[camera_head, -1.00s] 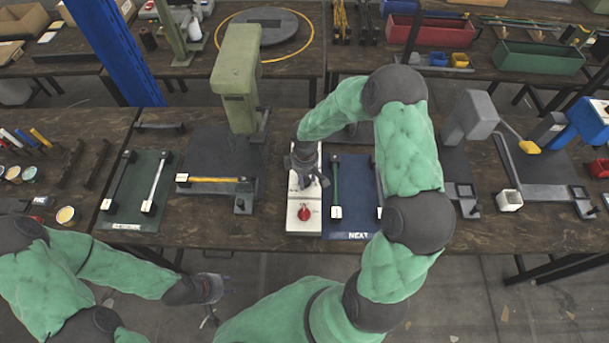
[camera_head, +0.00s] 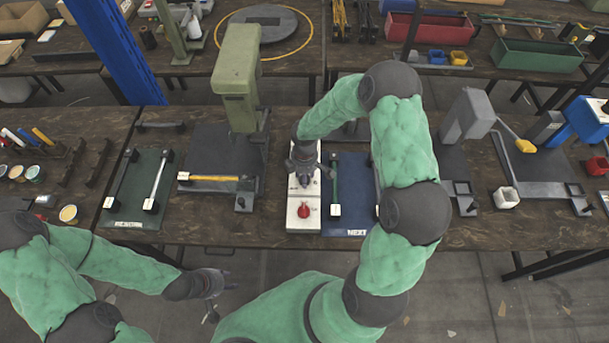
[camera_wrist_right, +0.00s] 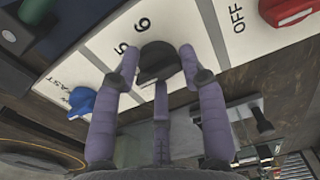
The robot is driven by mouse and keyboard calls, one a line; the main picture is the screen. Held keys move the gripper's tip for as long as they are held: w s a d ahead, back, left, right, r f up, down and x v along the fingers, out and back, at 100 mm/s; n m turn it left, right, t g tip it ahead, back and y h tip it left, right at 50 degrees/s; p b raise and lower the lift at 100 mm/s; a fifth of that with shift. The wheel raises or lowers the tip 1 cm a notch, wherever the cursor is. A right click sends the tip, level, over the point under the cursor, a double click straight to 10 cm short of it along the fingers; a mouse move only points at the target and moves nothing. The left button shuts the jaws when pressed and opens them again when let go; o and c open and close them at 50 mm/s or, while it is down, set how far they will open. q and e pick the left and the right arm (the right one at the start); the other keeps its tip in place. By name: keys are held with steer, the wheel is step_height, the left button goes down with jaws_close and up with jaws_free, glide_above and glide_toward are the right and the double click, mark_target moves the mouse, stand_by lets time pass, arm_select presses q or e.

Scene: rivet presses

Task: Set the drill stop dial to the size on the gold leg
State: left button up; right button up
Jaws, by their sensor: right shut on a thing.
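The gold leg (camera_head: 213,178) lies across the left green press, with a white tag (camera_head: 184,177) at its left end; its writing is too small to read. A white panel (camera_head: 291,215) beside the press carries a dark dial (camera_wrist_right: 158,60), the numbers 5 and 6, a blue knob (camera_wrist_right: 82,103) and a red OFF switch (camera_head: 304,211). My right gripper (camera_head: 304,166) is over the panel, its purple fingers (camera_wrist_right: 160,75) closed around the dial. My left gripper (camera_head: 222,292) is open and empty in front of the table.
A blue NEXT mat (camera_head: 352,215) with a green leg (camera_head: 335,185) lies right of the panel, partly behind my right arm.

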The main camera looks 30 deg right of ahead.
steer(key=shift+w+d+r, duration=0.1)
steer(key=shift+w+d, duration=0.05)
steer(key=shift+w, duration=0.05)
steer(key=o, duration=1.2)
steer(key=shift+o, duration=0.2)
step_height(320, 180, up, 12)
